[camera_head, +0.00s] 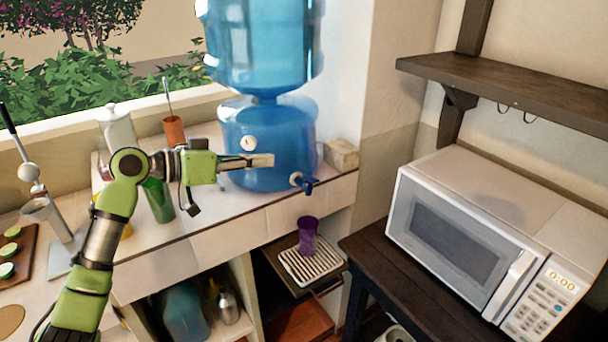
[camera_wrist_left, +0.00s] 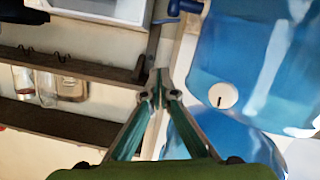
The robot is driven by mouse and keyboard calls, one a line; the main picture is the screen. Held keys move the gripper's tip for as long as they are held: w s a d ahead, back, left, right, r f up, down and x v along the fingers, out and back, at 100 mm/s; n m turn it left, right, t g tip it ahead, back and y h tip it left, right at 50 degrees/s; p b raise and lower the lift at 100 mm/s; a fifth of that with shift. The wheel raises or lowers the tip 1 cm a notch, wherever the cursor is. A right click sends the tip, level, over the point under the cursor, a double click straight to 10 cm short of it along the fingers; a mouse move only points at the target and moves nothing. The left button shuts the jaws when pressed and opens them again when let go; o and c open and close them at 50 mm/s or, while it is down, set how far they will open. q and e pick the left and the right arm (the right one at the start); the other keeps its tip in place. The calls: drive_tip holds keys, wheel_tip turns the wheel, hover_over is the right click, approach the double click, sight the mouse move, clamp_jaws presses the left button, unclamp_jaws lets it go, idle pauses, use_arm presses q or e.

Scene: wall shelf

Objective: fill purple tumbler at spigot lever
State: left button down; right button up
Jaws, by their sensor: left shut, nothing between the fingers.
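The purple tumbler (camera_head: 308,236) stands upright on a white slatted drip tray (camera_head: 312,268) below the counter edge. The blue water dispenser (camera_head: 262,135) stands on the counter above and left of it. Its dark blue spigot lever (camera_head: 306,183) sticks out at the lower front, above the tumbler; it also shows at the top of the left wrist view (camera_wrist_left: 184,7). My left gripper (camera_head: 268,160) is shut and empty, in front of the dispenser, up and left of the lever and apart from it. Its fingertips (camera_wrist_left: 158,75) meet in the left wrist view. The tumbler's inside is too small to tell.
A white microwave (camera_head: 440,235) stands on a dark table at right, under a dark wall shelf (camera_head: 520,90). A green glass (camera_head: 158,200), a white bottle (camera_head: 117,127) and a brown cup (camera_head: 174,131) crowd the counter by my left arm. A beige block (camera_head: 341,154) sits right of the dispenser.

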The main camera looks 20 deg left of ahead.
use_arm(q)
drive_tip(key=p, duration=0.5)
hover_over(310, 179)
drive_tip(key=s+a, duration=0.2)
drive_tip(key=f, duration=0.4)
drive_tip(key=d+f+p, duration=0.1)
drive_tip(key=f, duration=0.1)
drive_tip(key=shift+d+f, duration=0.1)
drive_tip(key=shift+f, duration=0.05)
